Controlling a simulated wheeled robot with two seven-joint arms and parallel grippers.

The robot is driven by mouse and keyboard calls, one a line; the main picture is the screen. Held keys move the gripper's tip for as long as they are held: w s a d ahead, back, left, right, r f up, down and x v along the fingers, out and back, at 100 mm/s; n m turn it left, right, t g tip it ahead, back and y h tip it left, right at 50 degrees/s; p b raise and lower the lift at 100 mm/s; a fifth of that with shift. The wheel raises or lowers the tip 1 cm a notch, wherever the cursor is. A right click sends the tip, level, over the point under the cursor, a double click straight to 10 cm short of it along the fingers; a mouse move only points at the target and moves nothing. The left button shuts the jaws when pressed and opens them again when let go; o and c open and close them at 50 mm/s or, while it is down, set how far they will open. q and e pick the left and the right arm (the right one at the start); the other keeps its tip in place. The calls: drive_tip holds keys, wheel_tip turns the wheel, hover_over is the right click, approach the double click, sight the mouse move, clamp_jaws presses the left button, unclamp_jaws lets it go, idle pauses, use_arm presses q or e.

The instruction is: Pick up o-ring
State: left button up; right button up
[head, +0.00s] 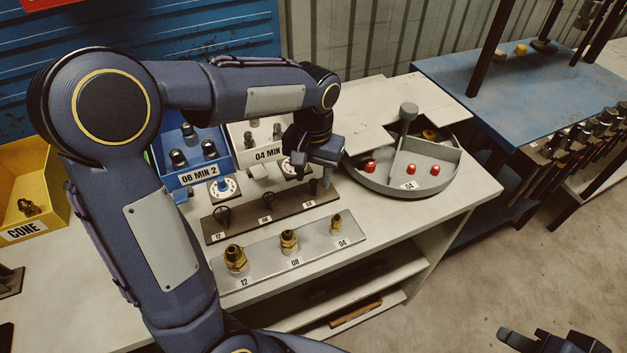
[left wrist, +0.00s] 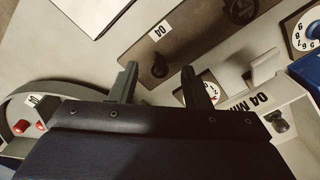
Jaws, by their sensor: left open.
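My left gripper (head: 316,160) is open and empty above the back of the table, near the 04 end of the brown plate (head: 240,222). In the left wrist view its two fingers (left wrist: 160,66) are spread apart. A small dark round piece (left wrist: 159,67) on the brown plate, near a 04 label, shows between the fingertips; I cannot tell for sure that it is an o-ring. Similar dark pieces stand by the 12 (head: 222,215) and 08 (head: 267,196) labels. My right gripper (head: 550,342) is partly in view at the bottom right, away from the table.
A round grey divided tray (head: 440,183) with red pieces stands right of my left gripper. Blue (head: 226,160) and white bins with fittings stand behind the brown plate. A metal plate (head: 262,258) with brass fittings lies in front. A yellow bin (head: 55,185) is at the left.

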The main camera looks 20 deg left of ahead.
use_arm(q)
drive_tip(key=shift+f, duration=0.15)
clamp_jaws()
idle(0.4)
